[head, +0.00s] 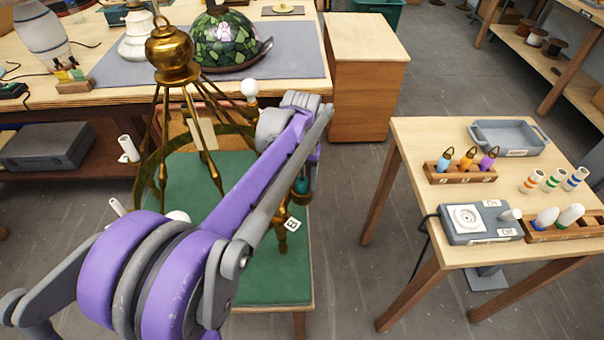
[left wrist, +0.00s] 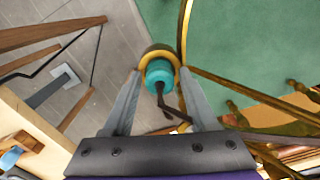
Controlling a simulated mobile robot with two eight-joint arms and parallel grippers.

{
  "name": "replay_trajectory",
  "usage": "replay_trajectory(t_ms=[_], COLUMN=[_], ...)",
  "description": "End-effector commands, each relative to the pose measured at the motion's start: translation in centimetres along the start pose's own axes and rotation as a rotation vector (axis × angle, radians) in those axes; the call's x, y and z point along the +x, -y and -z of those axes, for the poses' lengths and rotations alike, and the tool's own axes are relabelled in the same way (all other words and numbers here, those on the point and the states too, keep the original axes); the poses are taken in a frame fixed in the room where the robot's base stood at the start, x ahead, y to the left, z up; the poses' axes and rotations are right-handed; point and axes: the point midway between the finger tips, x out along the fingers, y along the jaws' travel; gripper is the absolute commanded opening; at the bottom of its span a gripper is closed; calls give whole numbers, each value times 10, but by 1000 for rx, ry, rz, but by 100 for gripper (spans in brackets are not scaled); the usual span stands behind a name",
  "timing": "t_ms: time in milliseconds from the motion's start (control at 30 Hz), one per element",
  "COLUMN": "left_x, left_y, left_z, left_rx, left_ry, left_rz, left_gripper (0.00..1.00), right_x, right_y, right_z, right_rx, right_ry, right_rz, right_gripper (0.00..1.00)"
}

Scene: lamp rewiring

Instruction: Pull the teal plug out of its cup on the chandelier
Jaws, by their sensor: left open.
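The brass chandelier (head: 176,72) stands over a green-topped surface, with thin arms spreading from its centre. The teal plug (left wrist: 159,73) sits in a golden cup (left wrist: 147,54) on a chandelier arm, and a dark cord runs from it. In the head view the plug (head: 302,186) shows small below the end of my left arm. My left gripper (left wrist: 162,78) is open, with one finger on each side of the plug; I cannot tell whether they touch it. In the head view my left arm hides part of the chandelier. My right gripper is not in view.
A side table (head: 430,140) at the right holds a grey tray (head: 508,138), a wooden rack of coloured plugs (head: 460,175) and a grey socket box (head: 480,224). A workbench with a stained-glass shade (head: 222,40) stands behind. Bare floor lies between.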

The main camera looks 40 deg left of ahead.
Motion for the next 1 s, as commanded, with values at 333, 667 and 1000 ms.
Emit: replay_trajectory(t_ms=[333,667,1000], left_x=[0,0,-10], left_y=[0,0,0], left_z=[0,0,0], left_rx=[0,0,0], left_ry=[0,0,-1], left_rz=[0,0,0], left_gripper=[33,0,0], right_x=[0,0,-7], right_y=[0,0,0], right_z=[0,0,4], right_rx=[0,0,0], right_ry=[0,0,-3], right_rz=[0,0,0], right_gripper=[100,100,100])
